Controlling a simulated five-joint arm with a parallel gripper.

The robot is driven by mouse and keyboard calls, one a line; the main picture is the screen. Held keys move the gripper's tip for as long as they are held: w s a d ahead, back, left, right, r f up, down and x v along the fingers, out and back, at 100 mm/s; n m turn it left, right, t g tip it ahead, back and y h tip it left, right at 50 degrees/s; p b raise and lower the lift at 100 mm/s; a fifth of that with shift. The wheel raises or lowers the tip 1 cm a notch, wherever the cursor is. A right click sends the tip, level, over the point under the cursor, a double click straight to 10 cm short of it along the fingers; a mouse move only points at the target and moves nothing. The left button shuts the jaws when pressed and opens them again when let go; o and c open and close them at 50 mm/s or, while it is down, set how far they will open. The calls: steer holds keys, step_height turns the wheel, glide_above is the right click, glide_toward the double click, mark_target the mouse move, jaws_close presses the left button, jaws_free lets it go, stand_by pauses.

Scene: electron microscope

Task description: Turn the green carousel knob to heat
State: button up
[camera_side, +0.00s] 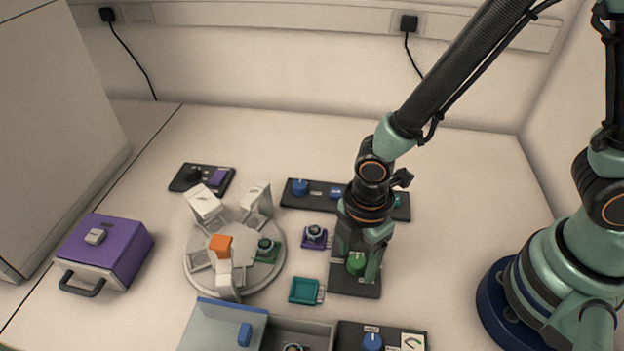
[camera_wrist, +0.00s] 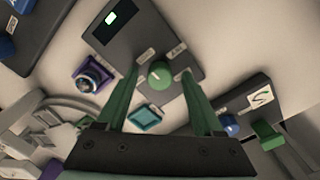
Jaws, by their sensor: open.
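The green carousel knob (camera_side: 356,263) stands on a dark control panel (camera_side: 352,287). In the wrist view the knob (camera_wrist: 159,75) sits on the panel, with small labels beside it that are too small to read. A small lit display (camera_wrist: 111,18) is at the panel's far end. My gripper (camera_side: 358,260) points down over the panel. In the wrist view my gripper (camera_wrist: 159,82) is open, with one green finger on each side of the knob and visible gaps between. I cannot tell how far the fingertips are above the panel.
A round white carousel (camera_side: 190,268) with several holders stands to the left. A teal tray (camera_side: 304,291) and a purple block (camera_side: 314,238) lie between it and the panel. Another panel with a blue knob (camera_side: 372,341) is in front. A long dark panel (camera_side: 320,203) lies behind.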

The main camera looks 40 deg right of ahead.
jaws_close()
